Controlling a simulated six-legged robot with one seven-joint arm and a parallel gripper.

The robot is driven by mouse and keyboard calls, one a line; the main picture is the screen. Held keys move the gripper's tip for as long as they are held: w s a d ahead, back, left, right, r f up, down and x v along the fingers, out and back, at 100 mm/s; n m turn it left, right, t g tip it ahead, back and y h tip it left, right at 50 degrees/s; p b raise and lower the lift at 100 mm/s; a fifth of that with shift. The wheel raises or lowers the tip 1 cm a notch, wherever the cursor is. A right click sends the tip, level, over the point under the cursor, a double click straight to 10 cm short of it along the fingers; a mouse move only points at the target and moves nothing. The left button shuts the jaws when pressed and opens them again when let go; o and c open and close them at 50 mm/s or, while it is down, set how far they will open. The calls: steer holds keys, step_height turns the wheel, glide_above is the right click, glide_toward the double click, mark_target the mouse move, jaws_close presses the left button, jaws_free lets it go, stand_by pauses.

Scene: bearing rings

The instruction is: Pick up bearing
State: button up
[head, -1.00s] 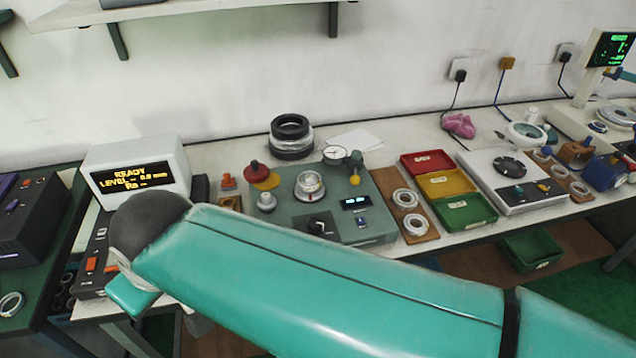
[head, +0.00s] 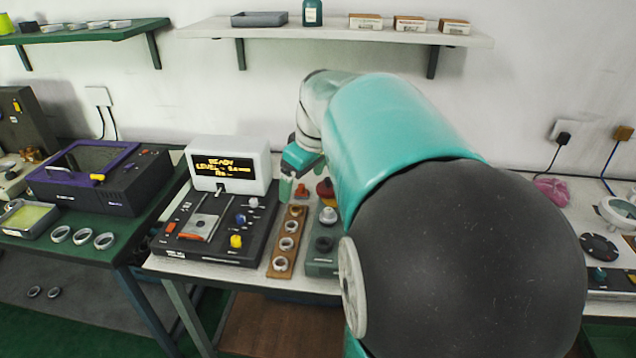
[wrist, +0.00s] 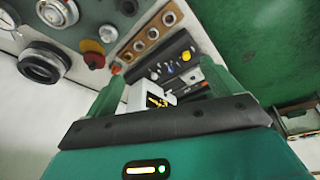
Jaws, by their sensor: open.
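A wooden strip (head: 273,270) with several small bearing rings lies on the white bench, right of the black test device. The nearest bearing ring (head: 281,264) is at the strip's front end. In the wrist view the strip (wrist: 161,25) runs slanting at top centre, with a ring (wrist: 153,33) in its middle. More bearing rings (head: 82,235) lie on the green table at left. My gripper (wrist: 165,74) is open, with the strip beyond its fingertips and nothing held. In the head view my gripper (head: 288,182) is partly hidden, near the display and behind the strip.
The black test device (head: 215,225) with a white display (head: 229,166) stands left of the strip. A purple-topped box (head: 95,178) stands on the green table. A wall shelf (head: 340,35) hangs above.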

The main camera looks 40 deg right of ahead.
steer(key=s+d+f+n+y, duration=0.1)
steer(key=s+d+f, duration=0.15)
steer(key=d, duration=0.75)
steer(key=s+d+f, duration=0.1)
steer(key=d+f, duration=0.2)
steer(key=d, duration=0.6)
steer(key=s+d+f+n+y, duration=0.1)
steer(key=d+f, duration=0.2)
steer(key=d, duration=0.7)
steer(key=shift+t, duration=0.4)
steer(key=x, duration=0.7)
steer(key=shift+f, duration=0.45)
steer(key=shift+x, duration=3.05)
steer(key=shift+d, duration=0.15)
steer(key=c, duration=1.3)
steer(key=shift+r, duration=0.1)
